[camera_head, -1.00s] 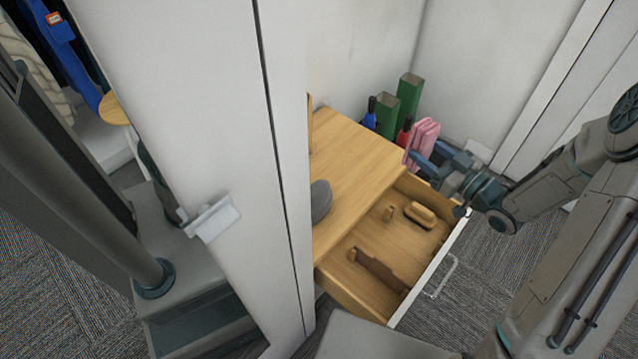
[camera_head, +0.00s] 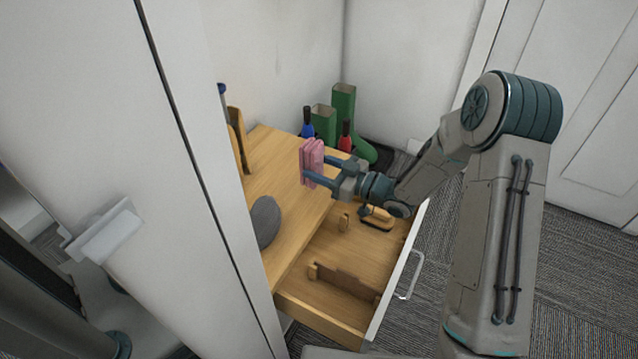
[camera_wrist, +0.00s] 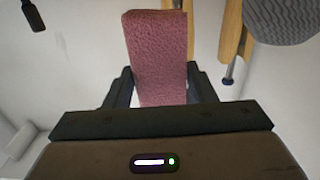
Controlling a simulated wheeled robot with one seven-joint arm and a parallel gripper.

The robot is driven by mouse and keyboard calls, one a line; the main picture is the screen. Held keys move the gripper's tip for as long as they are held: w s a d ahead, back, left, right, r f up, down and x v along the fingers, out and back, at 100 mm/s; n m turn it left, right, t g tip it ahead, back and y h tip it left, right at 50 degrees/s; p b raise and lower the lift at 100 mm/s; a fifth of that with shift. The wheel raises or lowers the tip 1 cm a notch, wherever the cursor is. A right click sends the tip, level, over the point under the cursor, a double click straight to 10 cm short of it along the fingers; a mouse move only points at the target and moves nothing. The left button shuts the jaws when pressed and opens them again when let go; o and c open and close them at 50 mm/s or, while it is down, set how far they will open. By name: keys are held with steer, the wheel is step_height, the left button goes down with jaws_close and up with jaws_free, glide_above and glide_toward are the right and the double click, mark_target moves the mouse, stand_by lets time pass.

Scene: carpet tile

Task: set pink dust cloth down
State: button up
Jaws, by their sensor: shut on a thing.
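The pink dust cloth (camera_head: 312,161) is a folded pad held upright between the fingers of my gripper (camera_head: 327,172). In the head view it is over the wooden cabinet top (camera_head: 283,188), near its right edge; I cannot tell whether it touches the wood. In the wrist view the pink cloth (camera_wrist: 160,55) stands up between the two dark fingers of my gripper (camera_wrist: 160,88), which are shut on it. Its lower end is hidden behind the gripper body.
The open drawer (camera_head: 340,259) below holds a wooden brush (camera_head: 377,219) and small wooden parts. A grey round object (camera_head: 265,222) stands at the top's left part. A white door (camera_head: 190,150) stands left.

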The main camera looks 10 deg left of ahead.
steer(key=shift+a+f+b, duration=0.1)
steer(key=shift+f+b, duration=0.8)
steer(key=shift+f, duration=1.15)
steer(key=shift+f, duration=0.2)
steer(key=o, duration=0.9)
steer(key=shift+r, duration=0.15)
